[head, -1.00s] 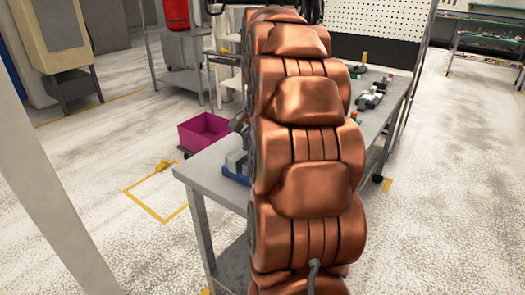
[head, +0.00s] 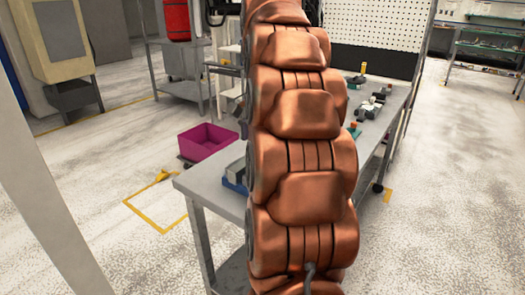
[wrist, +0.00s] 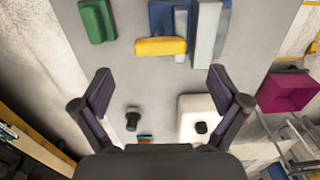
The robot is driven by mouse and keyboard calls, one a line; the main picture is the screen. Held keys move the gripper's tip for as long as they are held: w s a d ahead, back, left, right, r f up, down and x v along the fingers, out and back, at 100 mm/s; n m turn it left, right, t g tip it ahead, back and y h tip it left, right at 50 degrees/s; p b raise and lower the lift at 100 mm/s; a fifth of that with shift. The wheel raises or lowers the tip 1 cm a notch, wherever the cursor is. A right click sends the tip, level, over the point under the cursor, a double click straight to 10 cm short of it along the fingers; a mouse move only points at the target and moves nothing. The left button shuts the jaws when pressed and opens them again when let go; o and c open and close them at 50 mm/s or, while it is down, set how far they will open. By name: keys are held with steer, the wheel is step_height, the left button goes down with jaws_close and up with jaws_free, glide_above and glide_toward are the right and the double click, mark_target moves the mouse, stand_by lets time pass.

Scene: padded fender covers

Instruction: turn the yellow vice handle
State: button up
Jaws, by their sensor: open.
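The vice (wrist: 205,35), blue with grey jaws, lies on the grey bench at the top of the wrist view. Its yellow handle (wrist: 160,46) shows as a short bar lying crosswise, left of the grey parts. My gripper (wrist: 163,90) is open and empty. Its two dark fingers are spread wide, with the handle lying beyond the tips, between them in the picture and apart from both. In the head view, part of the blue and grey vice (head: 236,175) shows at the left of my arm. My arm hides the gripper and the handle there.
A green block (wrist: 97,20) lies left of the vice. A white block with a black knob (wrist: 195,118) and a dark knob-like piece (wrist: 132,118) are on the bench. A magenta bin (head: 204,140) stands beyond the bench (head: 205,185). A pegboard (head: 380,20) rises behind.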

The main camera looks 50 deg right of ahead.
steer(key=shift+r, duration=0.65)
steer(key=s+a+f+n, duration=0.1)
steer(key=a+f+n, duration=0.2)
steer(key=a, duration=0.3)
steer(key=s+a+f+n+g, duration=0.1)
steer(key=a+f+n, duration=0.2)
steer(key=a, duration=0.4)
steer(key=s+a+f+n, duration=0.1)
steer(key=a+f+n, duration=0.2)
steer(key=a, duration=0.3)
steer(key=s+a+f+n+g, duration=0.1)
steer(key=s+a+f+n, duration=0.3)
steer(key=s+a+f, duration=0.3)
steer(key=s+a+f+n+g, duration=0.1)
steer(key=s+a+f+n, duration=0.35)
steer(key=s, duration=0.55)
step_height(320, 180, up, 17)
steer(key=w+t+p, duration=0.1)
steer(key=p, duration=1.5)
steer(key=shift+w+a+r, duration=0.2)
steer(key=shift+w+a, duration=0.1)
steer(key=shift+w, duration=0.05)
